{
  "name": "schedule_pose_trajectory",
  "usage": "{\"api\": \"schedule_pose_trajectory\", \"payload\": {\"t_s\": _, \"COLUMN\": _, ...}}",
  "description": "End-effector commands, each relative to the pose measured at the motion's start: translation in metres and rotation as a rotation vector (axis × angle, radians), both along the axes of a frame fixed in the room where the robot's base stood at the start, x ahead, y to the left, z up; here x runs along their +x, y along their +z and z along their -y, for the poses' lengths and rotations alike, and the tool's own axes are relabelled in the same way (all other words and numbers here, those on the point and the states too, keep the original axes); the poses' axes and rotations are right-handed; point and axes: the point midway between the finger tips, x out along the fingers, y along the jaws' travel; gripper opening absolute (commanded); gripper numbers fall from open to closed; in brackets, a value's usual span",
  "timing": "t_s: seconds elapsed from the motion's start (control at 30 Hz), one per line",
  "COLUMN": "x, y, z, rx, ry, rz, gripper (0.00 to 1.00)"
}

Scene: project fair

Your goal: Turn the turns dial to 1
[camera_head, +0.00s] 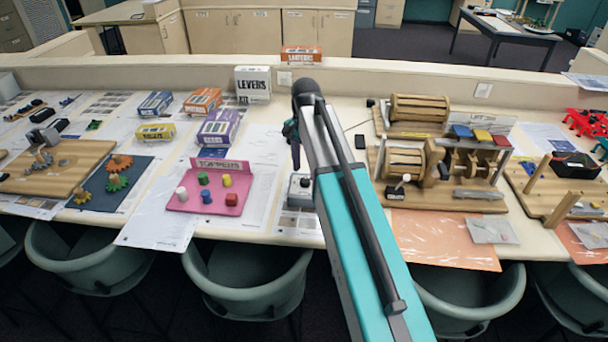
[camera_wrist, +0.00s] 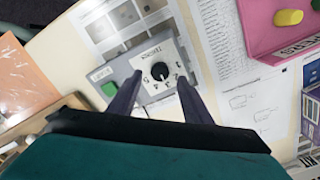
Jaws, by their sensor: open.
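The turns dial (camera_wrist: 160,70) is a round black knob on a pale square plate with printed marks, on a small grey box. In the wrist view it lies just beyond and between the two dark fingers of my gripper (camera_wrist: 155,97). The fingers are apart, with nothing between them that I can see held. A green button (camera_wrist: 109,89) is on the box beside the plate. In the head view the box (camera_head: 300,190) stands on the table, partly hidden by my arm. My gripper (camera_head: 294,150) shows dark above it, its tips hard to make out.
A pink board (camera_head: 228,208) with coloured pegs lies left of the box. A wooden mechanism (camera_head: 440,200) stands to the right, with an orange sheet (camera_head: 440,240) in front. Printed papers (camera_head: 160,215) cover the table. Green chairs (camera_head: 250,285) line the front edge.

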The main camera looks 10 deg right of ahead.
Motion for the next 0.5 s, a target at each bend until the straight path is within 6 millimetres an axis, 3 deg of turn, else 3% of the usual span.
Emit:
{"api": "schedule_pose_trajectory", "payload": {"t_s": 0.3, "x": -0.001, "y": -0.029, "z": -0.001, "rx": 0.000, "ry": 0.001, "rz": -0.001, "gripper": 0.45}}
{"api": "schedule_pose_trajectory", "payload": {"t_s": 0.5, "x": 0.000, "y": -0.037, "z": -0.001, "rx": 0.000, "ry": 0.001, "rz": 0.000, "gripper": 0.45}}
